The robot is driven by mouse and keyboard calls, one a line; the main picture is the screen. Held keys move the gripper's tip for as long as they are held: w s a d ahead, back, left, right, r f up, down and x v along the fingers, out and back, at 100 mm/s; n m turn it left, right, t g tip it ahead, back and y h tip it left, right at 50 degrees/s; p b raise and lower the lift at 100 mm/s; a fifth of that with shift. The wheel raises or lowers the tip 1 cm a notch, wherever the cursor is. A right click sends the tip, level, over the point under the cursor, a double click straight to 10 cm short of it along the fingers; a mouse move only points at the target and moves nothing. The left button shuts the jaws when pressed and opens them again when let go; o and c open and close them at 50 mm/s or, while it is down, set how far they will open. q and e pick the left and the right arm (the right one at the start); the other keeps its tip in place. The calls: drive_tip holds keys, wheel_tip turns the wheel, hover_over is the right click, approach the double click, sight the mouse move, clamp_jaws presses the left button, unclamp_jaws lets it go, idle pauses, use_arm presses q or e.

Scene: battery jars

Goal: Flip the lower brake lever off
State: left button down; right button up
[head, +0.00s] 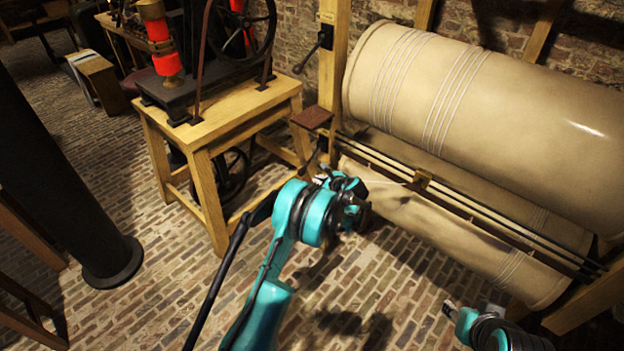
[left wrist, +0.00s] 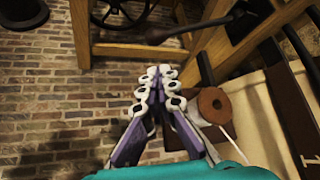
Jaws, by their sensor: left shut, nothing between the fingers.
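The lower brake lever (head: 314,155) is a dark handle low on the wooden post, just beyond my left gripper. In the left wrist view a dark lever (left wrist: 135,50) runs across ahead of the fingertips, its thick end to the left. My left gripper (head: 326,178) is shut and empty; in the left wrist view its fingers (left wrist: 164,78) meet below the lever, apparently apart from it. The upper lever (head: 313,52) is black with a knob, higher on the post. My right gripper (head: 455,310) is partly in view at the bottom right; its jaws are unclear.
Large beige rollers (head: 470,95) and dark rails (head: 480,205) fill the right side. A wooden stand (head: 225,120) with a black wheel machine is at the left of the post. A brown roller end (left wrist: 213,104) sits close right of my left fingers. The brick floor is open in front.

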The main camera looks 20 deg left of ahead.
sight(310, 160)
use_arm(q)
drive_tip(key=b+x, duration=0.3)
drive_tip(key=x, duration=0.6)
drive_tip(key=shift+a, duration=0.2)
use_arm(e)
wheel_tip(310, 160, down, 4)
drive_tip(key=shift+r, duration=0.2)
use_arm(q)
drive_tip(key=shift+f, duration=0.1)
